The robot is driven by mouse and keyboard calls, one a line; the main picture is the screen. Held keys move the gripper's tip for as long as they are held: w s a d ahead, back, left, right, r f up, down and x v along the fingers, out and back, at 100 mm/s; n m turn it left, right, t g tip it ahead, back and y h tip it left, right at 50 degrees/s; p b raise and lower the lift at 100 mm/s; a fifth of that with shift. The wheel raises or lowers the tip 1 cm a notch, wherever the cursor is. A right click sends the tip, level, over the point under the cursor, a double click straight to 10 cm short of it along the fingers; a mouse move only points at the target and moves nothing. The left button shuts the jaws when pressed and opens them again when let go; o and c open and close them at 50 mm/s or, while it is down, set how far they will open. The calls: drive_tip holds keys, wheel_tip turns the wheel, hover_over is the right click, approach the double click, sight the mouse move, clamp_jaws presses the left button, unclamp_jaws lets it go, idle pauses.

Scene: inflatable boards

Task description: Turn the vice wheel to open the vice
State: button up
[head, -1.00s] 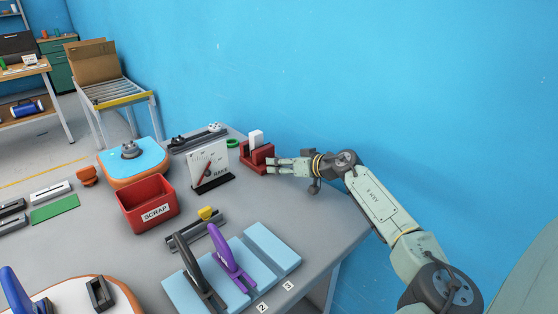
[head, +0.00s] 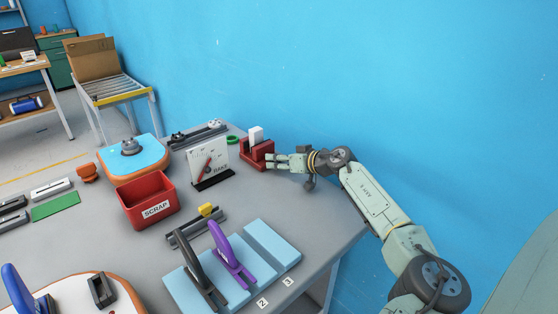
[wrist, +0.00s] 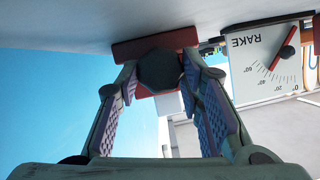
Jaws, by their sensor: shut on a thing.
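The red vice (head: 259,158) stands at the back of the grey table, close to the blue wall. A white block (head: 256,136) stands upright between its jaws. My gripper (head: 275,161) reaches in from the right at the vice's right side. In the wrist view the dark, many-sided vice wheel (wrist: 159,70) sits between my two fingers (wrist: 156,88), with the red vice body (wrist: 185,39) behind it. My gripper is shut on the wheel. In the head view my fingers hide the wheel.
A white RAKE gauge (head: 207,161) stands just left of the vice; it also shows in the wrist view (wrist: 262,62). A red SCRAP bin (head: 148,200) is further left. Purple (head: 230,255) and dark levers stand on blue boards in front. Bare table lies before my gripper.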

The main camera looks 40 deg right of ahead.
drive_tip(key=shift+c, duration=1.3)
drive_tip(key=n+h, duration=0.1)
drive_tip(key=n, duration=0.1)
drive_tip(key=n+h, duration=0.1)
drive_tip(key=n, duration=0.1)
drive_tip(key=shift+a+h, duration=0.3)
drive_tip(key=shift+h, duration=0.1)
drive_tip(key=shift+a+n+t+h, duration=0.25)
drive_tip(key=shift+n+h, duration=0.55)
drive_tip(key=shift+n, duration=0.4)
drive_tip(key=shift+n+t+h, duration=0.45)
drive_tip(key=shift+n+h, duration=0.25)
drive_tip(key=shift+n, duration=0.4)
drive_tip(key=shift+s+d+f, duration=0.1)
drive_tip(key=shift+s+d, duration=0.05)
drive_tip(key=shift+d, duration=0.05)
